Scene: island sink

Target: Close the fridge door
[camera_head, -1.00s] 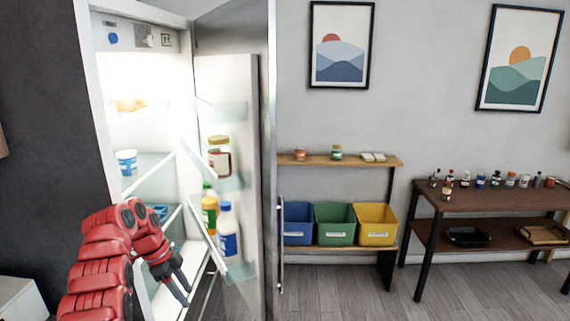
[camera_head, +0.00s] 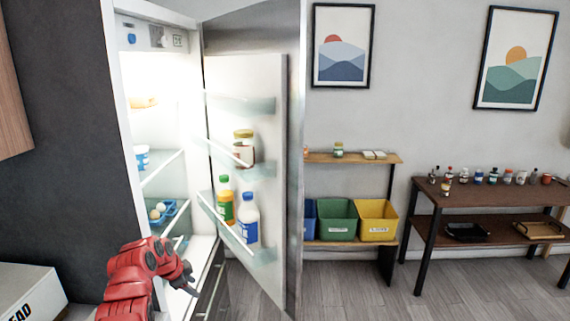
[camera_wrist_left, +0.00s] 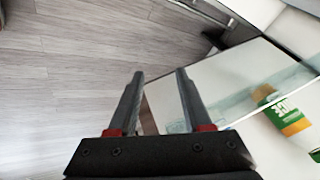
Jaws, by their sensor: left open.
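The fridge door (camera_head: 270,95) stands open, swung out to the right of the lit fridge interior (camera_head: 152,120). Its inner shelves hold a jar (camera_head: 243,148), a green-capped juice bottle (camera_head: 225,205) and a blue-capped milk bottle (camera_head: 248,218). My left gripper (camera_head: 190,281) is low in front of the fridge opening, left of the door's lower part. In the left wrist view my left gripper (camera_wrist_left: 160,75) is open and empty. The door's inner panel and a green bottle (camera_wrist_left: 285,115) lie beyond and right of its fingers. My right gripper is out of view.
Inside the fridge are a blue egg tray (camera_head: 165,212) and a blue-white cup (camera_head: 142,158). A low shelf with a green bin (camera_head: 337,220) and a yellow bin (camera_head: 377,220) stands behind the door. A dark table (camera_head: 490,200) is at right. The wooden floor (camera_head: 350,285) is clear.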

